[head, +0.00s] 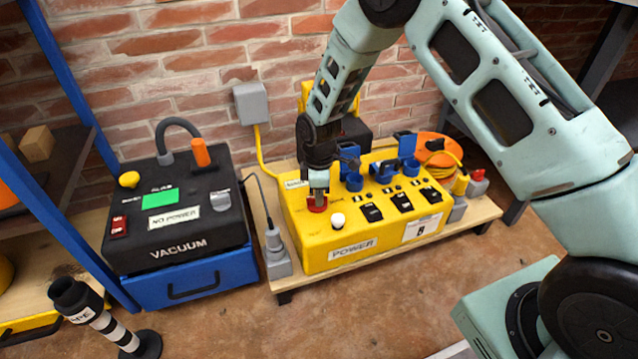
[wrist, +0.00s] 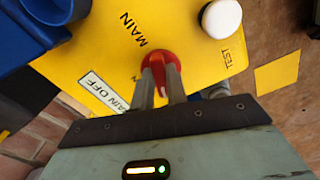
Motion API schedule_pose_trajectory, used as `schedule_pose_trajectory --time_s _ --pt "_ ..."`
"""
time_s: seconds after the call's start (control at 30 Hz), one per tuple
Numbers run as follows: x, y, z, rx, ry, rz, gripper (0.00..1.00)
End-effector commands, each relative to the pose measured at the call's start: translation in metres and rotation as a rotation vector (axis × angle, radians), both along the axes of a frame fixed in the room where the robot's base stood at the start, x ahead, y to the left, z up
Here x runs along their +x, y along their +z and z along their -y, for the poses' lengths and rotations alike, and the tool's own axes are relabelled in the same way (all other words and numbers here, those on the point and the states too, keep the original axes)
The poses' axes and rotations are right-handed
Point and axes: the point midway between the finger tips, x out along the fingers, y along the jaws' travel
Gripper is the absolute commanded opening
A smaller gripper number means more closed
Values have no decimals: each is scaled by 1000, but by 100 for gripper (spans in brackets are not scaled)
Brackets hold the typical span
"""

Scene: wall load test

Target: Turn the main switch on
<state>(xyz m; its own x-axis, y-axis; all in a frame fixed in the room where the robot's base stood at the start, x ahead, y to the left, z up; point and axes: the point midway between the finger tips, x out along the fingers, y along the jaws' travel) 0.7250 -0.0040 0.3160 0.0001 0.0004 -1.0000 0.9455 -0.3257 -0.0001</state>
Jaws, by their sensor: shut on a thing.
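The main switch is a red rotary knob (head: 317,208) on the front left of the yellow power box (head: 310,250). In the wrist view the red knob (wrist: 158,62) sits beside the printed word MAIN. A white plate (wrist: 103,93) reading MAIN OFF, its start cut off by my gripper, is near it. My gripper (head: 318,193) points down onto the knob. In the wrist view my gripper's two fingers (wrist: 160,82) are on either side of the knob's grip and shut on it. The fingers hide part of the knob.
A white TEST button (head: 337,221) is close by on the panel. Black switches (head: 402,202) and blue sockets (head: 383,172) are to the right and behind. The vacuum unit (head: 180,215) stands at left, with a grey plug block (head: 276,262) between. The floor in front is clear.

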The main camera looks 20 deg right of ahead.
Motion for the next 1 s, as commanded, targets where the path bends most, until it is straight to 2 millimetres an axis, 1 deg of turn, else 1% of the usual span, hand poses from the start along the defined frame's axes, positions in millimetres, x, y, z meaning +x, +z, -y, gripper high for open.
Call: schedule_pose_trajectory --time_s 0.03,1.0 --pt "-2 7 0 -2 -42 -5 0" --pt "-4 3 -4 -1 -950 -1 0"
